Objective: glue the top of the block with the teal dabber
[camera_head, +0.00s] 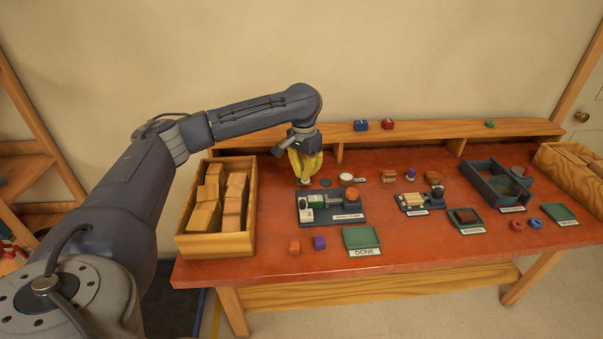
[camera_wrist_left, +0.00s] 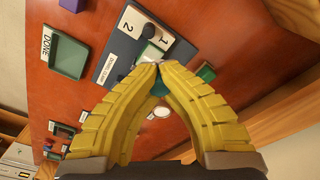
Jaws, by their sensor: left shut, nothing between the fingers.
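My left gripper (camera_head: 304,181), with yellow fingers, points down at the back left of a dark grey station board (camera_head: 345,219). In the left wrist view its fingertips (camera_wrist_left: 158,64) are together and hold nothing. A small teal thing (camera_wrist_left: 160,88) shows between the fingers, beyond them; I cannot tell whether it is the dabber. The board carries a green piece (camera_head: 317,200) and pale pieces; which one is the block is unclear. In the left wrist view the board (camera_wrist_left: 124,48) has labels 1 and 2. My right gripper is not in view.
A wooden crate (camera_head: 214,246) of wooden blocks stands at the left. A green DONE tray (camera_head: 360,238) lies in front of the board, beside small orange (camera_head: 295,247) and purple (camera_head: 319,242) cubes. Other stations and trays fill the right. A raised shelf (camera_head: 440,130) runs along the back.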

